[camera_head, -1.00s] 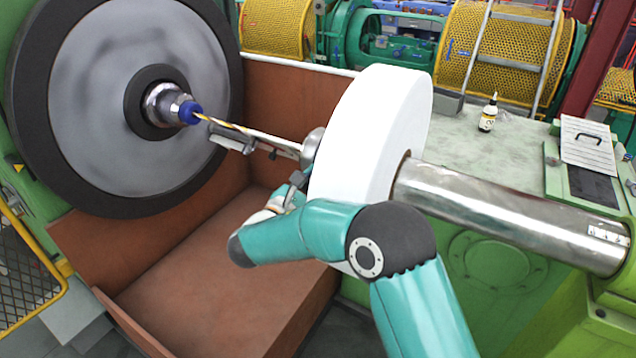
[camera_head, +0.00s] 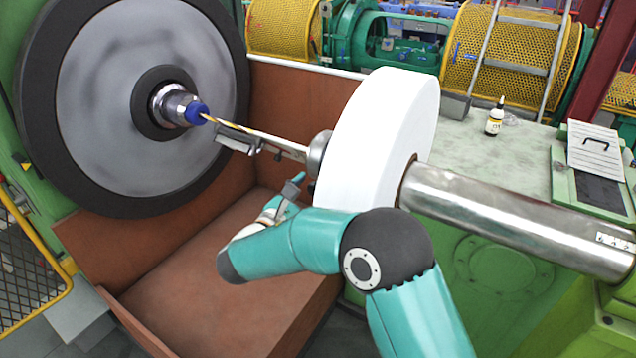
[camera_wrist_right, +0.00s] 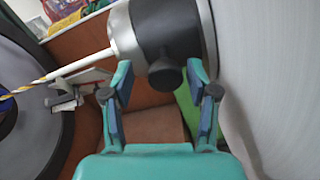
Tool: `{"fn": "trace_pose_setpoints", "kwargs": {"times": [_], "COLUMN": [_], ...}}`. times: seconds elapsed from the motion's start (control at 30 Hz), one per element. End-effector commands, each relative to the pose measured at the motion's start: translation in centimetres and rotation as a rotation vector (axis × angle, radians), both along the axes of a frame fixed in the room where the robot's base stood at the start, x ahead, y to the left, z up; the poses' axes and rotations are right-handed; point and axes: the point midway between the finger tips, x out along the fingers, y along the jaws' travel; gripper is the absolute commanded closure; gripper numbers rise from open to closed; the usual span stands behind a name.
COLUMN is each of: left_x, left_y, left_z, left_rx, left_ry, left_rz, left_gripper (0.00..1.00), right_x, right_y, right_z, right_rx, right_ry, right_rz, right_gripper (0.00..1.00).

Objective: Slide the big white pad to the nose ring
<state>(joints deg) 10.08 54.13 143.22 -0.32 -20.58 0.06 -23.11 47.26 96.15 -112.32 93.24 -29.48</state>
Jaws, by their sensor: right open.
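The big white pad (camera_head: 372,140) is a thick disc around the bright metal shaft (camera_head: 500,205). In the right wrist view its pale face (camera_wrist_right: 265,70) fills the right side. A grey rounded nose part (camera_head: 319,153) sticks out on the pad's left side; I take it for the nose ring. In the wrist view it is a silver and black cylinder (camera_wrist_right: 165,30) with a dark knob. My right gripper (camera_head: 292,190) is left of the pad and below the nose part. Its fingers (camera_wrist_right: 160,90) are apart with nothing gripped between them. My left gripper is out of view.
A thin rod with a yellow-striped end runs from the nose part to a blue-tipped spindle (camera_head: 190,112) on the large grey wheel (camera_head: 120,90). A bracket (camera_head: 238,138) sits by the rod. A brown trough (camera_head: 230,290) lies below. A small bottle (camera_head: 495,118) stands behind the shaft.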

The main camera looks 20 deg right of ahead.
Motion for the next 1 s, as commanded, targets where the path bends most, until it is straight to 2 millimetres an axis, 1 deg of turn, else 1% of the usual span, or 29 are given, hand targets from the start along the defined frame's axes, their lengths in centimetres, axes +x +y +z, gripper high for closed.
{"fn": "trace_pose_setpoints", "kwargs": {"times": [0.03, 0.2, 0.4, 0.6, 1.0], "left_x": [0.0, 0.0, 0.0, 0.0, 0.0], "left_y": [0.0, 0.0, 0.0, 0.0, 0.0], "left_z": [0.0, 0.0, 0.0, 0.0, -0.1], "left_rx": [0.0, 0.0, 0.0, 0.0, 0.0], "left_ry": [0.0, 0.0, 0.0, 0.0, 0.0], "left_rz": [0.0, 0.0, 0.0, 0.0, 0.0], "left_gripper": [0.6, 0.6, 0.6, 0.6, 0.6], "right_x": [-0.6, -2.7, -4.5, -5.1, -5.1], "right_y": [1.1, 3.8, 6.0, 6.8, 6.7], "right_z": [0.0, 0.0, -0.1, -0.1, -0.1], "right_rx": [-0.001, -0.001, 0.0, 0.0, 0.0], "right_ry": [0.0, -0.001, 0.0, 0.0, 0.0], "right_rz": [0.006, 0.006, 0.004, 0.002, 0.002], "right_gripper": [0.41, 0.41, 0.41, 0.41, 0.41]}}
